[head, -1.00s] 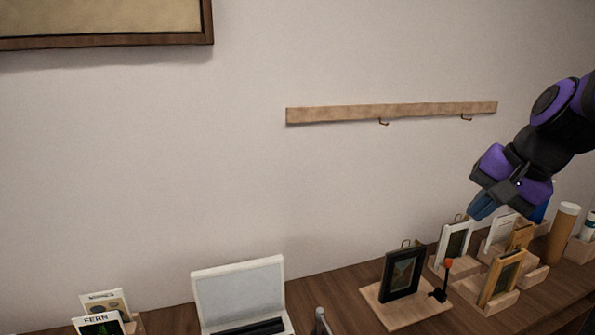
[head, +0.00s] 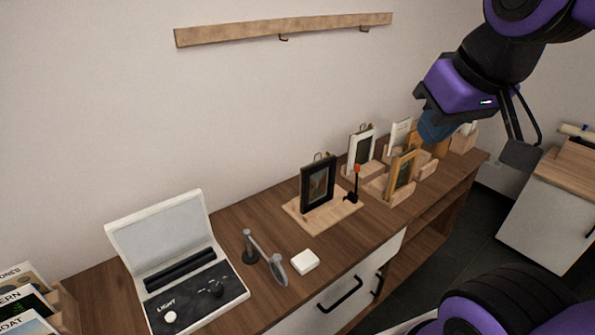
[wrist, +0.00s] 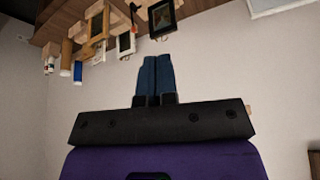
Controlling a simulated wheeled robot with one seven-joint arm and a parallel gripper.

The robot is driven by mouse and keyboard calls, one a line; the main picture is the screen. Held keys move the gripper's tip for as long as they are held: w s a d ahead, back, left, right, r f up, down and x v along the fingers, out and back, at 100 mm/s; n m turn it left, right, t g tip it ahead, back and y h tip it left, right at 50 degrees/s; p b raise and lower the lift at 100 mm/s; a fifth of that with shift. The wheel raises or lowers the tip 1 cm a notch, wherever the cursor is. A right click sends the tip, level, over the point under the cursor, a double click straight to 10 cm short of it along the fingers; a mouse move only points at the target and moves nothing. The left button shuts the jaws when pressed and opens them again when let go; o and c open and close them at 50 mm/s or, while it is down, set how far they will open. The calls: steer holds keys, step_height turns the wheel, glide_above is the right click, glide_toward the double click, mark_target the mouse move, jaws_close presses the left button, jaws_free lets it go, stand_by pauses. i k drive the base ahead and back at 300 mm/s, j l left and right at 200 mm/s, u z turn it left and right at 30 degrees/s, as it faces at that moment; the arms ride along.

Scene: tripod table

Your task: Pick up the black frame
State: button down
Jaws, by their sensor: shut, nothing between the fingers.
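The black frame (head: 318,183) stands upright on a light wooden board (head: 294,212) on the desk, with a dark picture inside and a small hook at its top. It also shows near the top of the wrist view (wrist: 163,18), upside down there. My gripper (head: 437,128) is up at the right, beyond the frame and over the holders at the desk's right end, apart from the black frame. In the wrist view its blue fingers (wrist: 155,75) are together with nothing between them.
A small red-tipped stand (head: 355,183) is right beside the black frame. White (head: 361,150) and wooden frames (head: 403,172) stand in holders to the right. A rail (head: 283,29) is on the wall.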

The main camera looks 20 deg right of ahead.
mark_target(317, 177)
steer(key=i+l+u, duration=0.1)
steer(key=i+l, duration=0.3)
steer(key=l, duration=0.25)
steer(key=i+l+u, duration=0.15)
steer(key=i+l, duration=0.1)
steer(key=l, duration=0.1)
